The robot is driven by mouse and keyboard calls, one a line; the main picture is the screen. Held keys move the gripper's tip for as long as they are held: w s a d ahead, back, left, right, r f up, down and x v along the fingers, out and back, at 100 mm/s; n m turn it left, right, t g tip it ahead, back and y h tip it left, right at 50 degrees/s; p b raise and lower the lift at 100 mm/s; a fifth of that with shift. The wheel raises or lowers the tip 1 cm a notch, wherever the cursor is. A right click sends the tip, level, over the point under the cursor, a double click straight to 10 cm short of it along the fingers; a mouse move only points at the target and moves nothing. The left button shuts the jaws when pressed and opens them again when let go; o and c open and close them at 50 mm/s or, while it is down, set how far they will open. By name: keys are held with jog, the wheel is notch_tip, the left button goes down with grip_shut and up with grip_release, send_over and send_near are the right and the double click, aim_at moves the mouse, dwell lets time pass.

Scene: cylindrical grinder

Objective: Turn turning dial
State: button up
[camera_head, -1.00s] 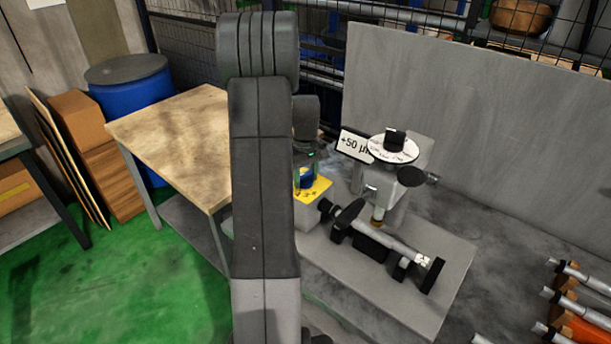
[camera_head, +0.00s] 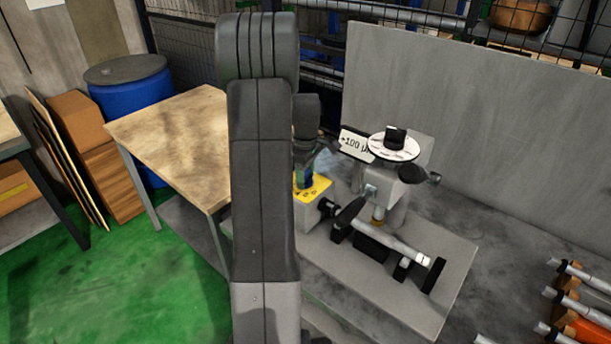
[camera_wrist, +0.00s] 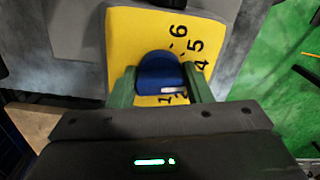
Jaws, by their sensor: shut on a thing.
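The turning dial is a blue knob (camera_wrist: 160,72) on a yellow plate (camera_wrist: 128,30) marked with black numbers. In the wrist view, 4, 5 and 6 show on the right and 1 below; other marks are partly hidden by my gripper. The white mark on the knob lies on its lower right side. My gripper (camera_wrist: 160,86) is shut on the knob, one green finger on each side. In the head view, the knob (camera_head: 304,180) and the yellow plate (camera_head: 319,187) show just right of my arm, which partly covers them.
The machine has a white disc (camera_head: 386,149) with a black top knob, a sign (camera_head: 355,144) reading "+100 µ" and a grey bar (camera_head: 408,247) on its base (camera_head: 428,292). A wooden table (camera_head: 165,125) stands left of my arm. Several rods lie at the lower right.

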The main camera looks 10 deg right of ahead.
aim_at(306, 173)
dwell(0.3)
jog(key=o, duration=0.9)
jog(key=shift+o, duration=0.2)
notch_tip(306, 173, up, 14)
jog(key=b, duration=0.1)
jog(key=shift+f, duration=0.1)
notch_tip(306, 173, down, 14)
jog(key=shift+r+p, duration=0.1)
jog(key=shift+p, duration=0.4)
